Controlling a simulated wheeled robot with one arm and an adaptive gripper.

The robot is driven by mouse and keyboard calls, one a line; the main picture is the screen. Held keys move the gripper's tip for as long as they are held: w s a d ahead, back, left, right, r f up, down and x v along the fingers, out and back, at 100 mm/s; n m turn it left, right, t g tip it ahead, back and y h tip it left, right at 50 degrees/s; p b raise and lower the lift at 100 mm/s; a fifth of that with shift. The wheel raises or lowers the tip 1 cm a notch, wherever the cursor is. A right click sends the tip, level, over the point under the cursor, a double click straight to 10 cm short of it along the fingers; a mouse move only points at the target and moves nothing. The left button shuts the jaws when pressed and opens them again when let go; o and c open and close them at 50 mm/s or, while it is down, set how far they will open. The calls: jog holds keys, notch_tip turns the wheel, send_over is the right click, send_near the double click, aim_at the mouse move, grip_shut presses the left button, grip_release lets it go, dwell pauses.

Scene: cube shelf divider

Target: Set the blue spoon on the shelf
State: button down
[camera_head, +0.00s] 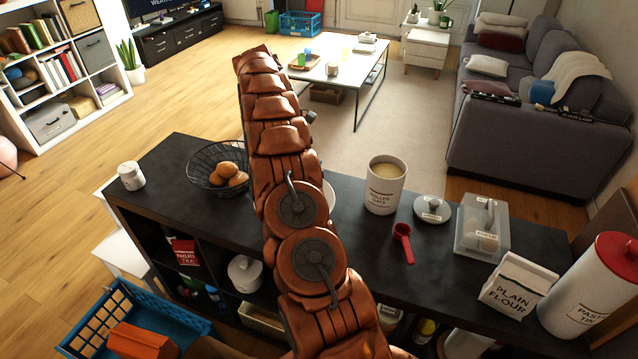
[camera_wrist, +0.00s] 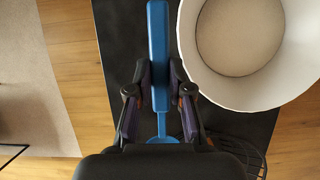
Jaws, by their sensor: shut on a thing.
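In the wrist view, my gripper (camera_wrist: 158,82) is shut on the blue spoon (camera_wrist: 157,35). The handle runs up from between the fingers. A flat, wider blue end shows just below them. The spoon is over a narrow black surface; its height above that is hard to judge. The black cube shelf unit (camera_head: 360,245) crosses the head view, with a dark flat top and open compartments below. In the head view my arm hides my gripper and the spoon.
A wide white round vessel (camera_wrist: 225,80) is close right of the spoon, beside a wire basket (camera_wrist: 238,150). On the unit are bread in that basket (camera_head: 203,170), an oats canister (camera_head: 385,195), red scoop (camera_head: 403,240), clear box (camera_head: 483,230) and flour (camera_head: 515,290). Bare top surrounds the scoop.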

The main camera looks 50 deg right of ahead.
send_over(331, 184)
jog(key=w+a, duration=0.1)
jog(key=w, duration=0.1)
jog(key=f, duration=0.1)
jog(key=shift+s+d+f+p, duration=0.15)
jog(key=shift+f+p, duration=0.2)
jog(key=shift+f, duration=1.3)
jog(key=shift+s+d+f+p, duration=0.1)
jog(key=shift+f+p, duration=0.2)
jog(key=shift+f, duration=1.3)
jog(key=shift+s+d+f+p, duration=0.15)
jog(key=shift+f+p, duration=0.2)
jog(key=shift+f, duration=1.3)
jog(key=shift+f, duration=0.15)
jog(key=c, duration=1.1)
grip_release()
jog(key=shift+o, duration=0.2)
jog(key=b+v, duration=0.3)
jog(key=v, duration=0.9)
